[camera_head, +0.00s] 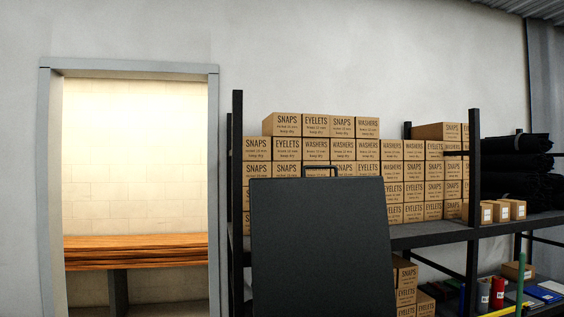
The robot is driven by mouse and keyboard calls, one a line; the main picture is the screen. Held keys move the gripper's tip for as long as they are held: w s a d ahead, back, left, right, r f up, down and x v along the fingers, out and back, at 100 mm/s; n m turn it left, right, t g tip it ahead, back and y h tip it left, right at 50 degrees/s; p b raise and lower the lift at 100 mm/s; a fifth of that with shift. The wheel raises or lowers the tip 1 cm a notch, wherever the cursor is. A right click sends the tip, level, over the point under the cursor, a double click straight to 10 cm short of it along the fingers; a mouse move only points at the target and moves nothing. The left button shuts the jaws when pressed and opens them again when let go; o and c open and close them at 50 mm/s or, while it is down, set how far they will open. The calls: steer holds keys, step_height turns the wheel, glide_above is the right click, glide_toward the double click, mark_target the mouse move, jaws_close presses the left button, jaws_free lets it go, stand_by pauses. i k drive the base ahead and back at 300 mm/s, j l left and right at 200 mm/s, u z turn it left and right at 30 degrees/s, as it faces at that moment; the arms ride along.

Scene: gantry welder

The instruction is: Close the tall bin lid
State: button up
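A flat black panel (320,250) stands nearly upright at the lower middle of the head view, leaning slightly. A thin black handle (321,169) rises from its top edge. It looks like the tall bin's lid standing open. The panel's lower edge is cut off by the frame, and the bin body and hinge do not show. My gripper is not in view.
Behind the panel, a black shelf rack (473,200) holds many stacked cardboard boxes (399,160) and dark rolls (515,165). At left is a grey-framed opening (45,190) with wooden boards (135,250) inside. Bare wall separates opening and rack.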

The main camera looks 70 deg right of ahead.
mark_target(321, 247)
steer(key=i+l+z, duration=0.1)
steer(key=i+z, duration=0.55)
steer(key=z, duration=0.25)
steer(key=i+j+z, duration=0.15)
steer(key=i+z, duration=0.3)
steer(key=i+j+z, duration=0.2)
steer(key=z, duration=0.25)
steer(key=i+j+z, duration=0.25)
steer(key=z, duration=0.2)
steer(key=j, duration=0.1)
